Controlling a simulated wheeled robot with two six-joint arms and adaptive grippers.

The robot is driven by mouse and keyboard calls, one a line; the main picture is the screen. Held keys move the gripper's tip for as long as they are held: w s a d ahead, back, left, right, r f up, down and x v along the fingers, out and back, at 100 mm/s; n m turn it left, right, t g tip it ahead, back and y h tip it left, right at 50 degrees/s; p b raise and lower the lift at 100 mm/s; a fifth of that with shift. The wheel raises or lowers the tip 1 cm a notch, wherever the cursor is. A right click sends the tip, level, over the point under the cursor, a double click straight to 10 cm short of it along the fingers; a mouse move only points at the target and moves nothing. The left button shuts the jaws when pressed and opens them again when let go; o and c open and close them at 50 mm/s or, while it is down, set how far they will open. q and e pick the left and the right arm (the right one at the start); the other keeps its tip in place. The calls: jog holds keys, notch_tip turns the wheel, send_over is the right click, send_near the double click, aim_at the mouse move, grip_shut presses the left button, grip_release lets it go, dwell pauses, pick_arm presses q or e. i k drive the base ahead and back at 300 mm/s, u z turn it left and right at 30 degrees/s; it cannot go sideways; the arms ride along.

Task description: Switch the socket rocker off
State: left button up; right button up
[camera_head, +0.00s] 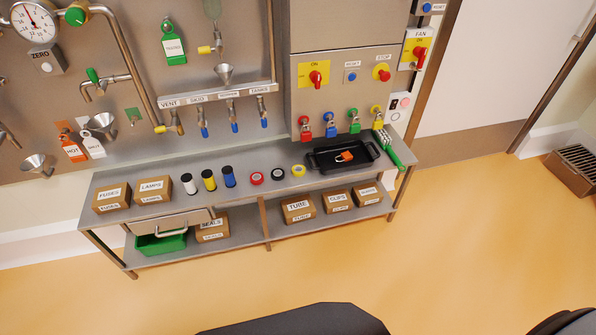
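A small white wall plate (398,109) is fixed beside the right edge of the steel cabinet, just above the right end of the bench. It looks like the socket. A small reddish part (405,101) on its upper half may be its rocker, and a round white outlet sits below. The plate is too small to tell which way the rocker is tipped. Neither of my grippers is in view, and nothing covers the plate.
A steel bench (140,215) runs below the panel with boxes, tape rolls and a black tray (322,162) on top. Floor in front is clear.

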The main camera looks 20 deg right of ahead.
aim_at(394, 103)
jog(key=k, duration=0.65)
jog(key=z, duration=0.65)
jog(key=i, duration=0.75)
jog(key=z, duration=0.65)
jog(key=i, duration=1.15)
jog(key=u, duration=0.85)
jog(key=i, duration=0.6)
jog(key=u, duration=0.5)
